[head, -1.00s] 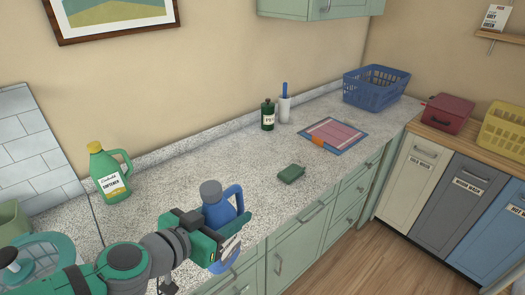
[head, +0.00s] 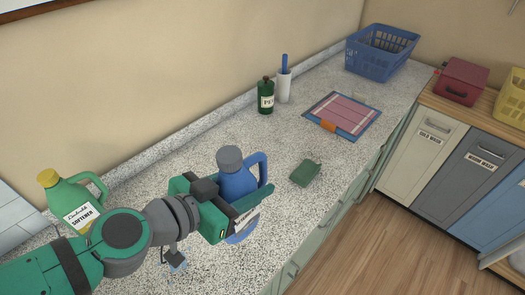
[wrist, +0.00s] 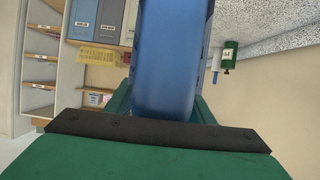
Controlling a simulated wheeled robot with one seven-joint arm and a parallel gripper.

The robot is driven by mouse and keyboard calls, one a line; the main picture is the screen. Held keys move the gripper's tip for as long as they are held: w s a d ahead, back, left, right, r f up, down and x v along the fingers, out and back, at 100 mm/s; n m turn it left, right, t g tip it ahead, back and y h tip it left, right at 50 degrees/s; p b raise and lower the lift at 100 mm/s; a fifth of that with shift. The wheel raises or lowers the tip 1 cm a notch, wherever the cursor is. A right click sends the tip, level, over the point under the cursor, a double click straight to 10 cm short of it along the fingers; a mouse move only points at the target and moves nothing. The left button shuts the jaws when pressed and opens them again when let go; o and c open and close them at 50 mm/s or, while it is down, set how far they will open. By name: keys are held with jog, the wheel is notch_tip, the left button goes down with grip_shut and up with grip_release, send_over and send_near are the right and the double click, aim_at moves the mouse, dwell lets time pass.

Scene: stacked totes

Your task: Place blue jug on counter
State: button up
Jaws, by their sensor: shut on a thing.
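The blue jug (head: 236,184) has a grey cap and a white label and stands upright in my gripper (head: 240,208). My gripper is shut on the jug's body, and its green fingers hide part of the jug. In the wrist view the blue jug (wrist: 172,60) fills the middle between the fingers. The speckled counter (head: 200,262) lies beneath and behind the jug in the head view. I cannot tell whether the jug's base touches the counter.
A green sponge-like block (head: 305,172) lies right of the jug. A green softener jug (head: 75,205) stands at left. A green bottle (head: 265,97), a white holder (head: 284,88), a folded cloth (head: 343,115) and a blue basket (head: 382,52) are farther back.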

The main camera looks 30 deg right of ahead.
jog(key=w+d+f, duration=0.5)
jog(key=w+f, duration=0.7)
jog(key=shift+w+f, duration=0.3)
jog(key=shift+f, duration=0.25)
jog(key=o, duration=1.1)
